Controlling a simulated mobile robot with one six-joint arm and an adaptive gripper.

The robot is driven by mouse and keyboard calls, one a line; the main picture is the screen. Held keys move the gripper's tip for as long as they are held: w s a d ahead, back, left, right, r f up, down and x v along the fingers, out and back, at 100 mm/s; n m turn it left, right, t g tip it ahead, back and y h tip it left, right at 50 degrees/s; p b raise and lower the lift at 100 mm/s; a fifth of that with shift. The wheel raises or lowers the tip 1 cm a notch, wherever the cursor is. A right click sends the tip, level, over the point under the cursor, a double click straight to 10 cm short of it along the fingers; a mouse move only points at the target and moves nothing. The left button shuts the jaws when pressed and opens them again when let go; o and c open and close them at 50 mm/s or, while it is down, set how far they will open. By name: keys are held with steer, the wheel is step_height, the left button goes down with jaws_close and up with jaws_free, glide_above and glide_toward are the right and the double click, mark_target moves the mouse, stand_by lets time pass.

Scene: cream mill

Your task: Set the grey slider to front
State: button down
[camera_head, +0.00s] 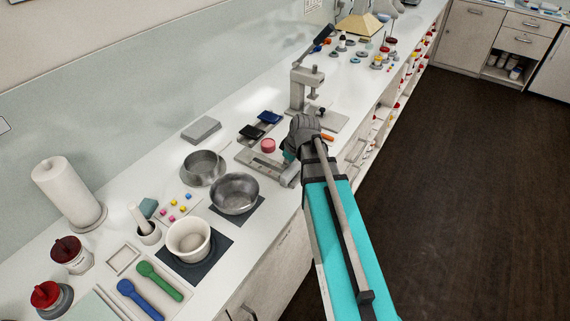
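A low light-grey fixture (258,160) with a slot-like strip lies on the white counter in the middle of the camera_head view. A grey block (289,178) shows at its right end, near the counter's front edge; I cannot tell for sure whether this is the grey slider. My gripper (291,155) is over the right part of the fixture, just behind the block. My grey wrist and teal arm cover much of it. The fingertips are hidden, so I cannot see whether they are open, shut or touching anything.
Blue (269,117) and black (251,131) pieces lie further back, near a grey stand press (302,85). Metal bowls (235,194) stand to the left. The dark floor (460,200) to the right is clear.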

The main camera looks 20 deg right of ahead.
mark_target(290, 167)
steer(key=shift+p+v, duration=2)
steer(key=shift+v, duration=0.35)
steer(key=shift+p+v, duration=2.3)
steer(key=shift+v, duration=0.2)
steer(key=shift+s+a+f, duration=0.1)
steer(key=shift+s+a, duration=0.25)
steer(key=shift+a, duration=0.05)
steer(key=s+a+f+m+g+h, duration=0.1)
steer(key=s+a+m+g+h, duration=0.1)
steer(key=s+a+m, duration=0.5)
steer(key=shift+s+a+f+m+g, duration=0.25)
steer(key=shift+s+a+g, duration=0.25)
steer(key=shift+s+a, duration=0.55)
